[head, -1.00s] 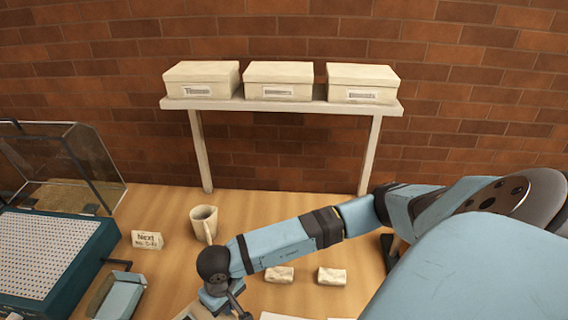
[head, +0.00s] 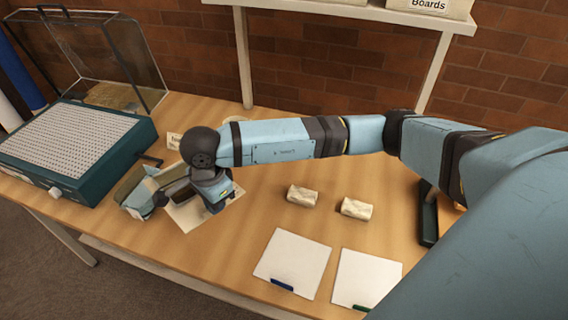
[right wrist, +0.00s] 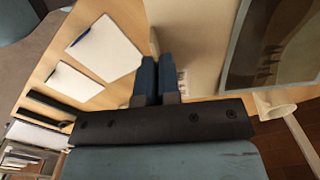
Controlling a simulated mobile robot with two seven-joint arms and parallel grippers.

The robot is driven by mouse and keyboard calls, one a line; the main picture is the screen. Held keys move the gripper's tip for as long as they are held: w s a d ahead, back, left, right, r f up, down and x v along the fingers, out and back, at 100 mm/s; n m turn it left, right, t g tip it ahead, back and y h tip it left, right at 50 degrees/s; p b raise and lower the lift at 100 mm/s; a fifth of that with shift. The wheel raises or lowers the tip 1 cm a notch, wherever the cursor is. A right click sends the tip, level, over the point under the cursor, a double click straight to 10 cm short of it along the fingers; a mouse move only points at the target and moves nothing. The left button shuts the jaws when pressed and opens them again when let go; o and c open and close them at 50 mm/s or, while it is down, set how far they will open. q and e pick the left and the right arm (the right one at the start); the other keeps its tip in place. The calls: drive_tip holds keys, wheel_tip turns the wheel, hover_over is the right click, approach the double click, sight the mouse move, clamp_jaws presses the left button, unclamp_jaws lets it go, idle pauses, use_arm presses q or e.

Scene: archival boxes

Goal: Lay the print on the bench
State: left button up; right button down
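The print is a cream sheet (head: 190,215) with a dark picture area, low over the left part of the bench (head: 255,225) in the head view. In the right wrist view the print's cream margin (right wrist: 205,40) and dark picture fill the upper right. My right gripper (head: 213,205) is at the print's edge, and its arm hides part of it. In the wrist view its fingers (right wrist: 157,75) are close together with the print's edge between them. I cannot tell whether the print touches the bench. My left gripper is not in view.
Two wrapped blocks (head: 303,195) (head: 356,208) and two white sheets with clips (head: 293,262) (head: 368,279) lie right of the print. A light-blue tray (head: 138,185) and a teal unit (head: 75,150) stand left. Bare wood lies between.

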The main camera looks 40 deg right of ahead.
drive_tip(key=a+r+m+b, duration=0.1)
drive_tip(key=m, duration=0.2)
drive_tip(key=w+a+r+m+b, duration=0.1)
drive_tip(key=a+m+b, duration=0.1)
drive_tip(key=m, duration=0.2)
drive_tip(key=a+r+m+b, duration=0.1)
drive_tip(key=m+b, duration=0.1)
drive_tip(key=m, duration=0.1)
drive_tip(key=shift+w+a, duration=0.25)
drive_tip(key=shift+a, duration=0.1)
drive_tip(key=m, duration=0.1)
drive_tip(key=a+r+m+b, duration=0.1)
drive_tip(key=shift+m, duration=0.3)
hover_over(207, 252)
wheel_tip(207, 252, down, 15)
drive_tip(key=shift+f, duration=0.1)
wheel_tip(207, 252, down, 4)
drive_tip(key=shift+s+f, duration=0.1)
drive_tip(key=shift+f, duration=0.25)
drive_tip(key=shift+f, duration=0.1)
drive_tip(key=c, duration=1.3)
unclamp_jaws()
drive_tip(key=shift+c, duration=0.2)
